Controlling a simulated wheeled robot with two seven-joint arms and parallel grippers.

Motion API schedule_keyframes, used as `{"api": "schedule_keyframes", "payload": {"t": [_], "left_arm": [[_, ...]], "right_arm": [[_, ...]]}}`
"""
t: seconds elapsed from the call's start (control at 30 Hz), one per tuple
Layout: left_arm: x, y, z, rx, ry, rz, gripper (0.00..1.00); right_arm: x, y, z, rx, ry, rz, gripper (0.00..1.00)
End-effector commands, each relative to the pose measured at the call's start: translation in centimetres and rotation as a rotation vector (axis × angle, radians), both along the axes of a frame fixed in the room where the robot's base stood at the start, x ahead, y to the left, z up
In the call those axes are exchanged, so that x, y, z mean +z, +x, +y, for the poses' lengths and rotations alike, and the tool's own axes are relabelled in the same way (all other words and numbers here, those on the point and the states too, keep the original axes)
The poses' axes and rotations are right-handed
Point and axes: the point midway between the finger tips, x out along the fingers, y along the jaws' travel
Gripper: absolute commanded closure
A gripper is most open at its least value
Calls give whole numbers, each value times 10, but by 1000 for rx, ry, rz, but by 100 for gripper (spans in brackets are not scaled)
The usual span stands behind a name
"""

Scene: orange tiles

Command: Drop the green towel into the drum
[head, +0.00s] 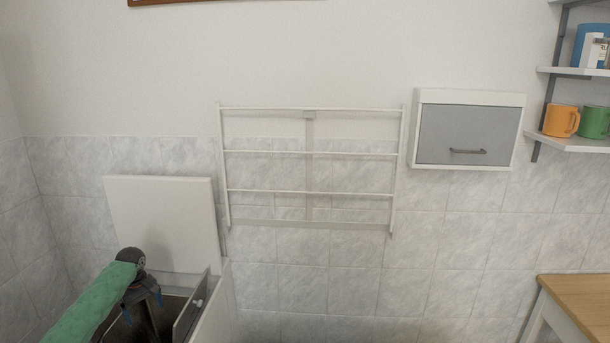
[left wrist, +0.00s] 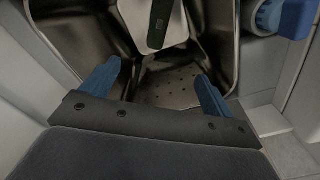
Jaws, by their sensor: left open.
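The top-loading washer has its white lid (head: 165,222) raised. My left gripper (head: 143,312) is over its open top, pointing down, with blue fingertips. In the left wrist view my left gripper (left wrist: 158,92) is open with nothing between the fingers. Below it is the metal drum (left wrist: 180,88), with holes in its bottom; no green cloth shows in the visible part. A long green, textured shape (head: 90,308) runs from the lower left up to my left wrist. I cannot tell whether it is the towel or part of my arm. My right gripper is not in view.
A grey flap (head: 190,308) stands at the right of the washer opening. A blue part (left wrist: 287,17) is beside the drum opening. A white drying rack (head: 310,192) and a cabinet (head: 468,130) hang on the wall. A wooden table (head: 585,295) is at right.

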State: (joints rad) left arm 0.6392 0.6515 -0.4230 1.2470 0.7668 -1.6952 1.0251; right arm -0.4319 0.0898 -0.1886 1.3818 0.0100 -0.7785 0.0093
Motion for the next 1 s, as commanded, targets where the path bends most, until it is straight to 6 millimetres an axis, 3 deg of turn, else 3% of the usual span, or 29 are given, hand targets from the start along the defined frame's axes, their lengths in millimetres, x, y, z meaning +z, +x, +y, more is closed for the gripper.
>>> {"api": "schedule_keyframes", "payload": {"t": [0.13,0.6,1.0], "left_arm": [[8,1,0,0,-1,-3,13],[71,1,0,0,0,-3,13],[80,1,0,0,0,-1,13]], "right_arm": [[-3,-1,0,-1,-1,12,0],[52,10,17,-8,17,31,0],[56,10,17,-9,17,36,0]]}}
